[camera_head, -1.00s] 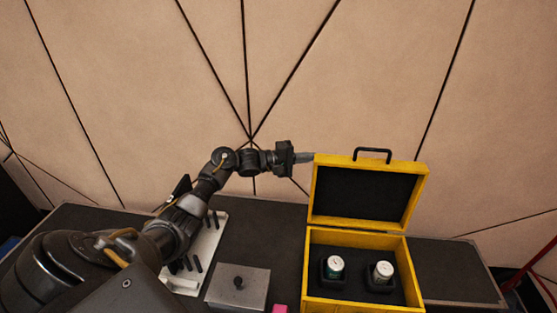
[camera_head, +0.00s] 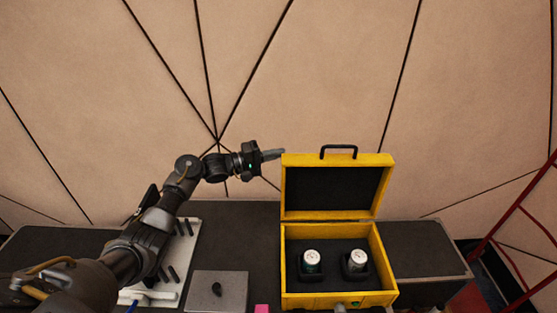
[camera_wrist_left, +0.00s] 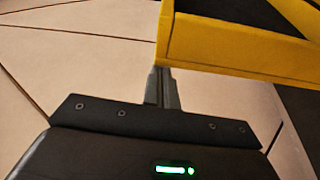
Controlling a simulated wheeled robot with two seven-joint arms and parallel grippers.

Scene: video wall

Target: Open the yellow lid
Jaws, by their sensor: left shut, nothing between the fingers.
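The yellow lid (camera_head: 287,158) stands upright and open at the back of the yellow box (camera_head: 290,265), with a black handle (camera_head: 338,148) on its top edge. My left gripper (camera_head: 281,153) is shut and empty at the lid's upper left corner. In the left wrist view its fingertips (camera_wrist_left: 161,70) are close to the lid's edge (camera_wrist_left: 235,50); I cannot tell whether they touch. My right gripper is not in view.
A grey plate with a black knob (camera_head: 217,290) and a white pegged board (camera_head: 178,260) lie left of the box. A pink block (camera_head: 262,308) is at the front. Dark table (camera_head: 425,250) is clear at right. A red frame (camera_head: 515,215) stands beyond it.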

